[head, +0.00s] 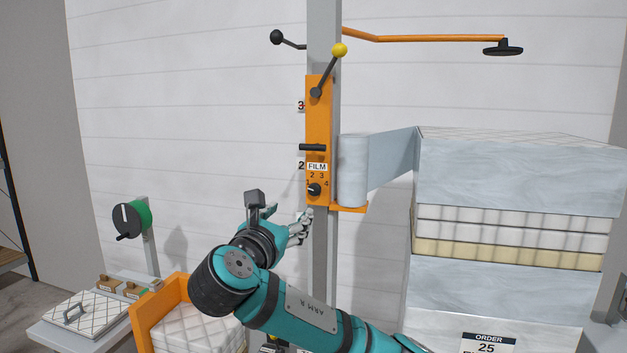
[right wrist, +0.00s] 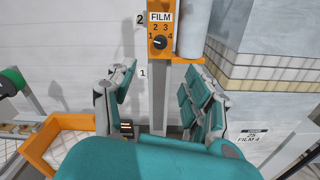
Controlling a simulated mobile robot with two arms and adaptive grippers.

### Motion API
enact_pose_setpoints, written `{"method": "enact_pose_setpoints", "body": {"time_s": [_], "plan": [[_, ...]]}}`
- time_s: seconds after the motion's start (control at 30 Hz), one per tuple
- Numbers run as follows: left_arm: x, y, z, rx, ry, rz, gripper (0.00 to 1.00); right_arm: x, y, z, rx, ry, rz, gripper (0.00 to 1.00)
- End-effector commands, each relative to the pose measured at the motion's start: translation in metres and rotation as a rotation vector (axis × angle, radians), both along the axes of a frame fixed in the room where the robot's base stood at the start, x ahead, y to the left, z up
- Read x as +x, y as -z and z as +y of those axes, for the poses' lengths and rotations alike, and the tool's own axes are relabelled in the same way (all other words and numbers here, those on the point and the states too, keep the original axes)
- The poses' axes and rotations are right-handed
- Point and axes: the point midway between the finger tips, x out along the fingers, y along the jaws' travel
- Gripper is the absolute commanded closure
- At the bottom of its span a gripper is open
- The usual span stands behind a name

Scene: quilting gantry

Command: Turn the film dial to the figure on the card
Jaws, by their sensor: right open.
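The film dial (head: 314,190) is a small black knob under the FILM label on the orange carriage (head: 318,130). My left gripper is not seen.
A grey post (head: 320,260) carries the carriage, with a yellow-knobbed lever (head: 339,50) above. A film roll (head: 352,170) sits right of the dial, its film running to the wrapped stack (head: 515,180). An orange bin (head: 145,318) stands lower left.

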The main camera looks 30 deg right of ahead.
Motion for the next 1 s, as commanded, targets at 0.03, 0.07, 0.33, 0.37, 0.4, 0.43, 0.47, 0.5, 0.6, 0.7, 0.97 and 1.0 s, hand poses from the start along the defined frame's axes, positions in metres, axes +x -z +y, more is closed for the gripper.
{"method": "enact_pose_setpoints", "body": {"time_s": [0.03,0.07,0.33,0.37,0.4,0.43,0.47,0.5,0.6,0.7,0.97,1.0], "plan": [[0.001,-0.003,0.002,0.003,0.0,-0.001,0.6,-0.001,-0.004,-0.002,-0.007,0.005,0.003,0.48],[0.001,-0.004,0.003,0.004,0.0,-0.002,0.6,0.0,-0.005,-0.004,-0.009,0.007,0.004,0.48],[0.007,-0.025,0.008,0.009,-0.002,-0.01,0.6,0.031,-0.007,-0.042,-0.008,0.012,0.006,0.48],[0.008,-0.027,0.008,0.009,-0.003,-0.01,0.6,0.035,-0.007,-0.047,-0.008,0.011,0.005,0.48],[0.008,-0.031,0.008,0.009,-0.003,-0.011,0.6,0.041,-0.007,-0.053,-0.008,0.01,0.007,0.48],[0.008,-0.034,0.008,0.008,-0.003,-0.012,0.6,0.045,-0.007,-0.058,-0.007,0.011,0.007,0.48],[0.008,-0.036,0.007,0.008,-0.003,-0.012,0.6,0.05,-0.007,-0.064,-0.008,0.011,0.008,0.48],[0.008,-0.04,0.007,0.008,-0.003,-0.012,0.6,0.055,-0.007,-0.07,-0.007,0.01,0.006,0.48],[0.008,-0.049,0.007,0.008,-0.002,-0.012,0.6,0.07,-0.007,-0.087,-0.006,0.01,0.005,0.48],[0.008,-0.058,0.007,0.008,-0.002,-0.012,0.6,0.083,-0.007,-0.102,-0.005,0.009,0.005,0.48],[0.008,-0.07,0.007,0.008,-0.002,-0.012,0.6,0.105,-0.005,-0.127,-0.006,0.007,0.003,0.48],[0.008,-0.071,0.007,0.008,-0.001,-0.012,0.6,0.107,-0.004,-0.129,-0.005,0.006,0.002,0.48]]}}
